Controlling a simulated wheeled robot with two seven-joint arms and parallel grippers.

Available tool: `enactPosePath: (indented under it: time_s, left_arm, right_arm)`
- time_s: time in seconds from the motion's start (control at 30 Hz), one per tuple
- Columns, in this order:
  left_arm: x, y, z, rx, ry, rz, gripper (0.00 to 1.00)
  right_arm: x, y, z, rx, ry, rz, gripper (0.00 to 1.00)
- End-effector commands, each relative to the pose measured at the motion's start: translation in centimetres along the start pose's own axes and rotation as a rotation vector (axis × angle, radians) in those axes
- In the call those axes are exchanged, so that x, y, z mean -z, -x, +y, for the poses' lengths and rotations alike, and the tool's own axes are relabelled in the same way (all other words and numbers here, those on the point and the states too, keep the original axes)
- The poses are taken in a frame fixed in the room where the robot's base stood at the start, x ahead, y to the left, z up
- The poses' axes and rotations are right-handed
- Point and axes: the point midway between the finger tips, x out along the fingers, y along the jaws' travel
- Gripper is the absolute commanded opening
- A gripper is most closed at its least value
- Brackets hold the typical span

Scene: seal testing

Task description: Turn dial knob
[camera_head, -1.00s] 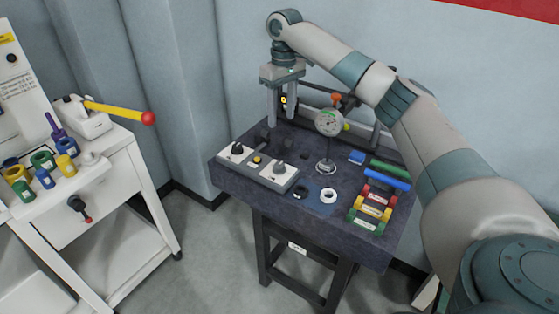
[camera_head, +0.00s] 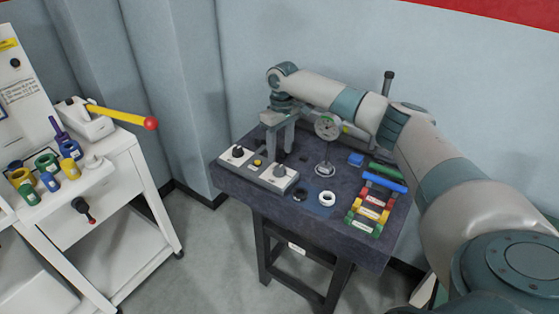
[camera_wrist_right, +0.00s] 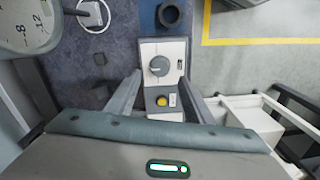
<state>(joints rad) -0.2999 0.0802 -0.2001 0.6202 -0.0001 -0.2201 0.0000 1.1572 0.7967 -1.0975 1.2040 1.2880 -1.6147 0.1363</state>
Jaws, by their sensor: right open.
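The grey control box (camera_head: 258,172) stands at the left front of the dark table. A grey dial knob (camera_head: 280,171) is on its right part, and a second dark knob (camera_head: 238,151) is on its left part. A yellow button (camera_head: 257,161) lies between them. My right gripper (camera_head: 279,152) points down, open and empty, just behind the box. In the right wrist view, the grey dial knob (camera_wrist_right: 159,66) shows between and beyond the open fingers (camera_wrist_right: 160,88), apart from them. The second knob is hidden there. My left gripper is not in view.
A dial gauge (camera_head: 327,127) on a stand is right of the gripper. A black ring (camera_head: 300,195) and a white ring (camera_head: 327,198) lie before it. Coloured blocks (camera_head: 372,203) fill the table's right side. A white cart (camera_head: 120,190) stands left, across a floor gap.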

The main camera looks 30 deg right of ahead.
Motion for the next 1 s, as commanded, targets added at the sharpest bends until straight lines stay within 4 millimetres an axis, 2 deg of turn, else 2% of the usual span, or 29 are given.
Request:
enactPosePath:
  time_s: [0.2,0.4,0.8,0.83,1.0]
  left_arm:
    - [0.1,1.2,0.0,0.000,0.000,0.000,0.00]
    - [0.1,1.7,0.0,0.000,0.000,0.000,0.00]
    - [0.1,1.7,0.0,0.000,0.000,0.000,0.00]
    - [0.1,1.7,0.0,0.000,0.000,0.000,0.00]
    - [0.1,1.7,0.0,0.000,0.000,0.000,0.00]
  right_arm:
    - [-0.1,-3.5,0.0,0.000,-0.001,-0.003,0.48]
    - [0.0,-5.5,0.0,0.001,0.000,-0.002,0.48]
    - [0.0,-6.2,0.0,0.000,0.000,0.000,0.48]
    - [0.0,-6.2,0.0,0.000,0.000,0.000,0.45]
    - [0.0,-6.1,0.0,0.000,0.000,0.000,0.06]
